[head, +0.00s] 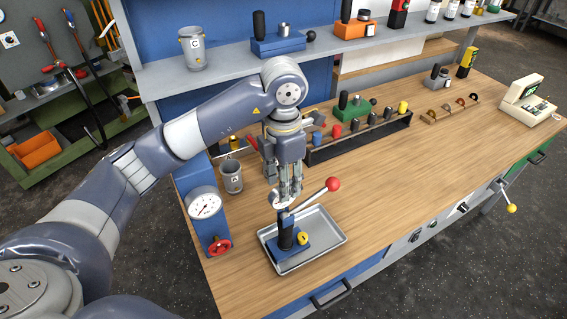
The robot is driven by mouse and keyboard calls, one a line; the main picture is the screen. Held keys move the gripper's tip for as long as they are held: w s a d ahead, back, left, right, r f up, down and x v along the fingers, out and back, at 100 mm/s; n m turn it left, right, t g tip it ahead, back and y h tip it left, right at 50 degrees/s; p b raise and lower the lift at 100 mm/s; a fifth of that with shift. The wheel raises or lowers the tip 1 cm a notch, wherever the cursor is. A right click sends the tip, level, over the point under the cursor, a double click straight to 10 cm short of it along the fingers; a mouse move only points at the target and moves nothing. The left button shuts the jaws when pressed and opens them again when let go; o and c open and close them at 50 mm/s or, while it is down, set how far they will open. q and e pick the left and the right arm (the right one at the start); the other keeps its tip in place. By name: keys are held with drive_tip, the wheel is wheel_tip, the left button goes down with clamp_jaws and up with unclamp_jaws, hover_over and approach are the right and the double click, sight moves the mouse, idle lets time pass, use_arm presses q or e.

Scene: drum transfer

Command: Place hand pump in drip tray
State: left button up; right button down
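The hand pump (286,236) has a blue base, a dark upright cylinder, a yellow round part and a slanting lever with a red ball. It stands upright within the outline of the shallow metal drip tray (325,248), towards its left side. Its base appears to rest on the tray floor. My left gripper (291,199) points down just above the pump's top, with a gap showing between its fingers. It looks open, and the fingertips partly overlap the pump's upper part, so contact is unclear. My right gripper is not in view.
A blue gauge unit (204,206) with a red valve knob and a grey mug (231,176) stand left of the tray. A dark rack (358,143) of colored-top tools lies behind. A shelf (235,65) runs above the back.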

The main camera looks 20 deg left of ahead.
use_arm(q)
drive_tip(key=shift+r, duration=3.5)
